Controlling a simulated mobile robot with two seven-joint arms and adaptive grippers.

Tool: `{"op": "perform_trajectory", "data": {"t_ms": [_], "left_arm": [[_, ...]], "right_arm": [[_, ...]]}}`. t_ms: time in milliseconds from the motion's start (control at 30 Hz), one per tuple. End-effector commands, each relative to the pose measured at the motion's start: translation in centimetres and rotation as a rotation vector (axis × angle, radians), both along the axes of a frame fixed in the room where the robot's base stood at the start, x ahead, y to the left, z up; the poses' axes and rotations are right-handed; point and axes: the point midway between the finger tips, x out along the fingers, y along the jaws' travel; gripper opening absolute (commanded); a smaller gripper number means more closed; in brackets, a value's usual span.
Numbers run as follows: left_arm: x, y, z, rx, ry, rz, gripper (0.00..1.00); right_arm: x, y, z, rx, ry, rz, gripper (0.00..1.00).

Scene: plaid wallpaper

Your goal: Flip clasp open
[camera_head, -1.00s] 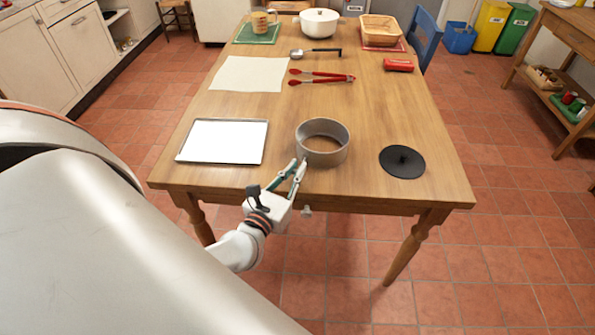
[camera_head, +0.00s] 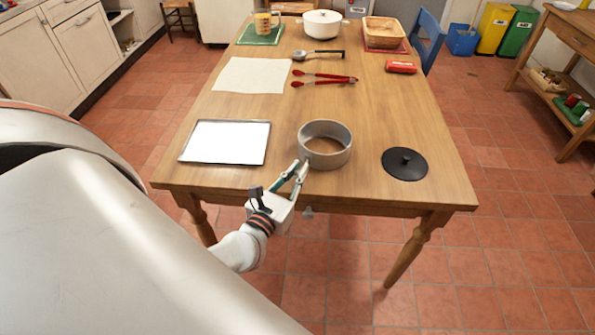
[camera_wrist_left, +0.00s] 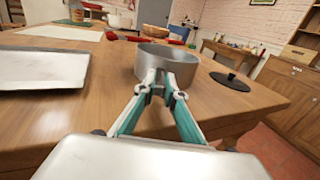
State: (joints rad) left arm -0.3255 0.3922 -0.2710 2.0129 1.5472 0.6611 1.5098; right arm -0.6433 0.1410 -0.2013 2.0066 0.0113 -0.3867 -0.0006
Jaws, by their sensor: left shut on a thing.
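A round grey metal ring (camera_head: 325,146), like a springform pan side, stands on the table near its front edge. In the left wrist view the ring (camera_wrist_left: 178,62) stands just ahead of the fingers. My left gripper (camera_head: 306,163) reaches in from the front and is shut at the ring's near-left wall, where the clasp would be. In the left wrist view the fingertips of my left gripper (camera_wrist_left: 158,76) are close together at the wall. The clasp itself is hidden by the fingertips. My right gripper is not in view.
A shiny flat tray (camera_head: 226,142) lies left of the ring. A black round disc with a knob (camera_head: 404,164) lies to its right. Farther back are red tongs (camera_head: 322,79), a paper sheet (camera_head: 252,75) and a red object (camera_head: 400,67).

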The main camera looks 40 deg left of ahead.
Motion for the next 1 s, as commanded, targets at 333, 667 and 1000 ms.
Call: {"op": "perform_trajectory", "data": {"t_ms": [333,667,1000], "left_arm": [[0.0,0.0,0.1,0.000,-0.001,0.000,0.26],[-0.4,-0.1,0.0,0.000,0.001,0.000,0.26],[-6.1,-1.0,-0.1,0.000,0.004,-0.002,0.26]], "right_arm": [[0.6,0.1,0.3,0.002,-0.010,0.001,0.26],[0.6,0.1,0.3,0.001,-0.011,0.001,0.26],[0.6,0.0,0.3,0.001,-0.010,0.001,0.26]]}}
